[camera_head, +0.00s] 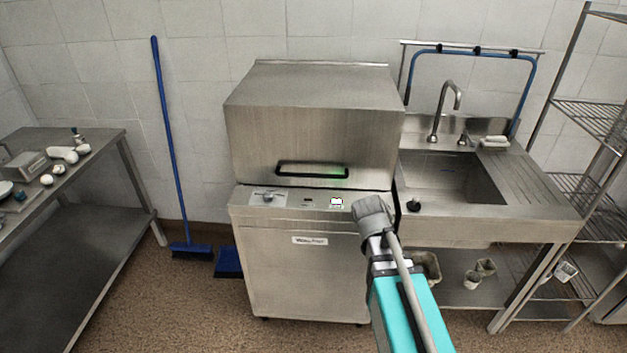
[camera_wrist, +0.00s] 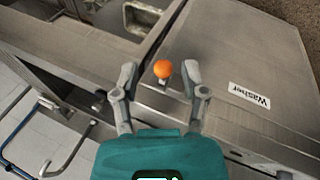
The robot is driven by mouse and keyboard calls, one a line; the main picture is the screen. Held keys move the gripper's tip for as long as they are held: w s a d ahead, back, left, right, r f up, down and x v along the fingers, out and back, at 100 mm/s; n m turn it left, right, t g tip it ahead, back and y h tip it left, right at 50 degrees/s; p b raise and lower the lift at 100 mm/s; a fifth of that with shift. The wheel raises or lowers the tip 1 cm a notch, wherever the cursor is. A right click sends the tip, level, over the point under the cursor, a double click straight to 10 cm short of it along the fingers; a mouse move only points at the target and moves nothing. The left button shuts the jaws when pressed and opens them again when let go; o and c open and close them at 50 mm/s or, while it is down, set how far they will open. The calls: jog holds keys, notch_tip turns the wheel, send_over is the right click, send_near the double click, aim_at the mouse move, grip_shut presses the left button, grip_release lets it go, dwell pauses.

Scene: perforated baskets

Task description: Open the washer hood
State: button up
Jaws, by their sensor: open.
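The washer (camera_head: 300,262) is a steel cabinet with a boxy steel hood (camera_head: 312,125) that sits down on it, closed. A black bar handle (camera_head: 312,170) runs across the lower front of the hood. My gripper (camera_wrist: 160,75) is open, its two grey fingers spread, with no handle between them. The washer's label (camera_wrist: 249,95) shows to its right in the wrist view. In the head view my arm's end is in front of the washer's right front corner, to the right of and lower than the handle. The fingers are hard to make out there.
A small orange ball (camera_wrist: 162,69) shows between the fingertips; its depth is unclear. A sink (camera_head: 450,182) with a tap stands close right of the washer. A steel rack (camera_head: 590,120) is far right. A blue broom (camera_head: 170,150) leans left, beside a steel table (camera_head: 75,150).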

jog(key=w+a+r+n+t+h+b, duration=0.1)
jog(key=w+a+n+t+h+b, duration=0.3)
jog(key=w+a, duration=0.6)
jog(key=n+t+y+b, duration=0.2)
jog(key=n+t+b, duration=0.1)
jog(key=n+t, duration=0.5)
send_near(312, 176)
jog(key=s+a, duration=0.1)
jog(key=s, duration=0.1)
jog(key=shift+s+a+r, duration=0.1)
jog(key=shift+s+a, duration=0.15)
jog(key=shift+w, duration=0.1)
jog(key=b+x, duration=0.1)
jog(key=x, duration=0.5)
jog(key=b+x, duration=0.1)
jog(key=x, duration=0.6)
jog(key=shift+w+d, duration=0.25)
jog(key=shift+d, duration=0.1)
jog(key=shift+c, duration=0.2)
grip_shut()
